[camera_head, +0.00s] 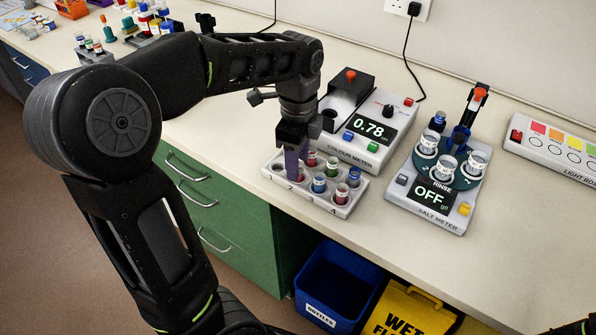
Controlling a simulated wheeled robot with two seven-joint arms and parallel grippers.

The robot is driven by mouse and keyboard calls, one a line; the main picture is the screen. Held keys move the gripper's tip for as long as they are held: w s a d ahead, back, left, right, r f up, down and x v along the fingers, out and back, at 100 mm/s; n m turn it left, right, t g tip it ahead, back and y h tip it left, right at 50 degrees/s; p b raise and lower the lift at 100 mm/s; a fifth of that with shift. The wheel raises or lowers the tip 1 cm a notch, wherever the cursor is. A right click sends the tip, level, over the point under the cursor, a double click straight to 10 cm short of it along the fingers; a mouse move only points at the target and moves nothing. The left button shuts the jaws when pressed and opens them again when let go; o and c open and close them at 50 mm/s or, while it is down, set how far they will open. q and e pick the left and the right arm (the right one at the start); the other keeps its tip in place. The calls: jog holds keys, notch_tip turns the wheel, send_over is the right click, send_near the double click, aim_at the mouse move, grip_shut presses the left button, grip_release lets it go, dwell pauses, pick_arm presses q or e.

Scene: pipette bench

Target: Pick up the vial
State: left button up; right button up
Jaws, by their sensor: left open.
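Several small vials stand upright in a light grey rack (343,211) on the bench, in front of the colour meter. My left gripper (296,166) points down over the left part of the rack. Its purple fingers are open beside the red vial and partly hide it. I cannot tell whether they touch it.
The colour meter (366,148) reads 0.78 just behind the rack. The salt meter (425,214) with white-rimmed cups stands to the right. A light box (547,150) lies farther right. A blue bin (332,285) and a yellow sign (412,312) are below the bench edge.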

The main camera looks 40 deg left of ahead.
pick_arm(q)
jog(key=shift+f, duration=0.9)
grip_shut()
